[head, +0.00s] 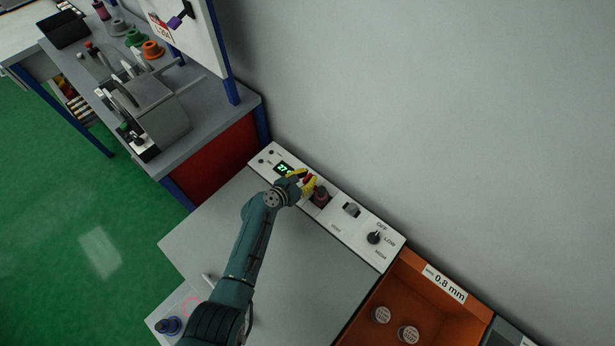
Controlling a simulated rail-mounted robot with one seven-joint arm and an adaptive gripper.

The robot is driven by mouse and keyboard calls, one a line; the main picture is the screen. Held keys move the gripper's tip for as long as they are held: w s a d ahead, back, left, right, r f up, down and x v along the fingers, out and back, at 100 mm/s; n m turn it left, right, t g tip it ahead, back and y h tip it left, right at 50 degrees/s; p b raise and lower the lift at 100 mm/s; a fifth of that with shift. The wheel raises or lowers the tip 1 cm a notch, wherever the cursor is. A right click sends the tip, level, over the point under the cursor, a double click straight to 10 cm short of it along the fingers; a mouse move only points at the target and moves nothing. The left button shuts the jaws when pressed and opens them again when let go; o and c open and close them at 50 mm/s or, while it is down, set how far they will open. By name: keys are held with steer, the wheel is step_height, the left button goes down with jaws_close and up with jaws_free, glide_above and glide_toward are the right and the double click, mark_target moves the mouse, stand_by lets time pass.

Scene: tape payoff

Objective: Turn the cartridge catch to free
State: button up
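My gripper (303,181) with yellow fingertips is at the white sloped control panel (357,231), just right of its green digit display (283,168). A small red part shows between the fingertips; I cannot tell whether they touch or grip it. A dark red cylindrical part (320,196) stands in the panel right beside the fingers. No part can be clearly made out as the cartridge catch, and the gripper hides some of the panel.
Right of the gripper, the panel has a grey switch (351,209) and a black OFF/LOW knob (374,237). An orange bin (446,311) labelled 0.8 mm holds spools. A grey machine (150,110) stands on the left bench. The grey worktop (310,265) in front is largely clear.

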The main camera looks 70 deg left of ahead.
jaws_close()
